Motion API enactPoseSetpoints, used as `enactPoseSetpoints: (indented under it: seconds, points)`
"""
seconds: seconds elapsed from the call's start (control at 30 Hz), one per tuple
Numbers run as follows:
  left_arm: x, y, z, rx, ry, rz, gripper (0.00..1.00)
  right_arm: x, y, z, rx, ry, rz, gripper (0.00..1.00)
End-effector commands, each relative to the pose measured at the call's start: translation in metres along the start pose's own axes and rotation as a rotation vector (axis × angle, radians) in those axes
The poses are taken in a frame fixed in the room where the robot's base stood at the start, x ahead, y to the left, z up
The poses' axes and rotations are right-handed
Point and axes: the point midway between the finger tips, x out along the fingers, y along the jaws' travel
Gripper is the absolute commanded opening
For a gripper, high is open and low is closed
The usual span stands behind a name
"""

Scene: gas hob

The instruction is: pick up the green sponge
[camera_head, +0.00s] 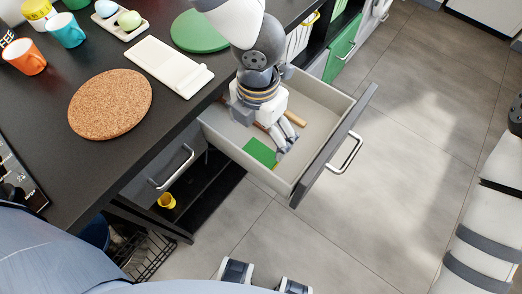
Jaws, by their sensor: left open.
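The green sponge (261,152) lies flat in the open drawer (219,143), near its front left part. My left gripper (284,143) reaches down into the drawer from above. Its fingers are open, just right of the sponge and close to it; I cannot tell whether they touch it. Part of the sponge's right side may be hidden by the gripper. My right arm shows at the right edge, and its gripper is not clearly in view.
The drawer front with its handle (345,152) stands out over the floor. A wooden-handled item (295,118) lies in the drawer behind my gripper. The dark counter holds a cork mat (110,104), a white board (168,66), a green round mat (199,32) and cups.

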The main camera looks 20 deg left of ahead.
Motion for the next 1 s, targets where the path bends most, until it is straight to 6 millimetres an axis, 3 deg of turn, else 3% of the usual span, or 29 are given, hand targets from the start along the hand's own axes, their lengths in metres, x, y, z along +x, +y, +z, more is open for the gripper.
enactPoseSetpoints:
  seconds: [0.03, 0.17, 0.4, 0.67, 0.83, 1.0]
  points:
    - [0.012, 0.000, -0.001, 0.000, 0.006, -0.001, 0.94, 0.004, 0.000, 0.002, 0.000, -0.009, 0.000, 0.40]
    - [0.026, -0.001, -0.001, -0.002, 0.004, -0.002, 0.94, 0.005, 0.000, 0.002, -0.001, -0.012, 0.001, 0.40]
    - [0.069, -0.007, -0.003, -0.005, 0.005, -0.002, 0.94, 0.008, 0.000, 0.004, -0.001, -0.020, 0.001, 0.40]
    - [0.074, -0.007, -0.002, -0.006, 0.000, -0.002, 0.94, 0.008, 0.000, 0.004, -0.001, -0.020, 0.001, 0.40]
    - [0.074, -0.007, -0.002, -0.007, 0.001, -0.002, 0.60, 0.008, 0.000, 0.004, -0.001, -0.020, 0.001, 0.40]
    - [0.074, -0.007, -0.002, -0.007, 0.001, -0.002, 0.53, 0.008, 0.000, 0.004, -0.001, -0.020, 0.001, 0.40]
